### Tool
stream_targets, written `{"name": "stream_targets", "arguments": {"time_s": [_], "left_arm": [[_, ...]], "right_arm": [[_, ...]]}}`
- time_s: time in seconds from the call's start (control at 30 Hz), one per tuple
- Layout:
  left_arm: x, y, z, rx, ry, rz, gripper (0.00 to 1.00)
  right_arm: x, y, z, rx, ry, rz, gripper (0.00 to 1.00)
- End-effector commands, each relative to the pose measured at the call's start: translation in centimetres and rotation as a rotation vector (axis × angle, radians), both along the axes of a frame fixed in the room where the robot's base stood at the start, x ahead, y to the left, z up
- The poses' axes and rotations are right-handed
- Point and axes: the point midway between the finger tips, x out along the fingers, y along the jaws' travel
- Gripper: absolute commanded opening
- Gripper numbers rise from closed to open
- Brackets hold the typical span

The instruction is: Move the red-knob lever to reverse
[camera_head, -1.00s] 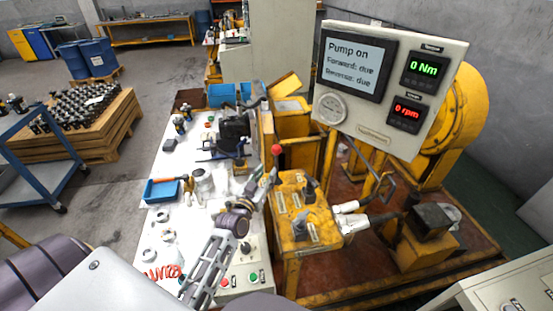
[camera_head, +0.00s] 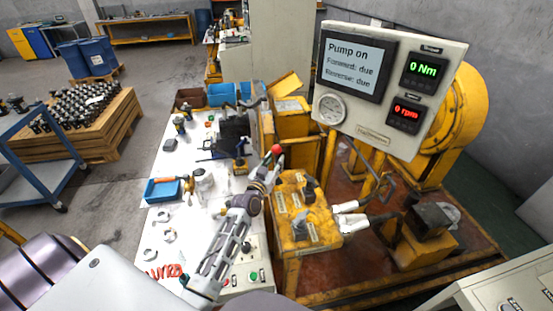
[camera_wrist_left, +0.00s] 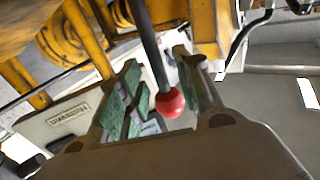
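The red knob (camera_head: 277,149) tops a dark lever at the left edge of the yellow valve stand (camera_head: 303,215). My left gripper (camera_head: 266,170) is at the lever, just below the knob in the head view, and hides most of the shaft there. In the left wrist view the red knob (camera_wrist_left: 170,103) and dark lever shaft (camera_wrist_left: 150,45) lie between the two green-padded fingers of my left gripper (camera_wrist_left: 158,85). The fingers are apart, with a gap on the left; the knob is close to the right finger, contact unclear. The display (camera_head: 354,64) reads "Pump on", "Forward: due", "Reverse: due". My right gripper is out of view.
Readouts on the panel (camera_head: 388,140) show 0 Nm and 0 rpm. A white table (camera_head: 190,225) with tools, blue bins (camera_head: 221,95) and a button box (camera_head: 242,275) lies left.

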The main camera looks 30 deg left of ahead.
Motion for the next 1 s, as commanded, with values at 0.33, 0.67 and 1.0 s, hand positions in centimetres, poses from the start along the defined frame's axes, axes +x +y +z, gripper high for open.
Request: {"name": "stream_targets", "arguments": {"time_s": [0.33, 0.67, 1.0], "left_arm": [[2.1, 0.1, 0.0, 0.000, 0.000, 0.000, 0.35], [2.3, 0.1, 0.0, 0.001, 0.000, 0.000, 0.35], [2.3, 0.1, 0.0, 0.000, 0.000, 0.000, 0.01]], "right_arm": [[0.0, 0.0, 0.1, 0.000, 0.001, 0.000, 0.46], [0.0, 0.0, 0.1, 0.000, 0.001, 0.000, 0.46], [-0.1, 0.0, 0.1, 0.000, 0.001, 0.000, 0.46]]}}
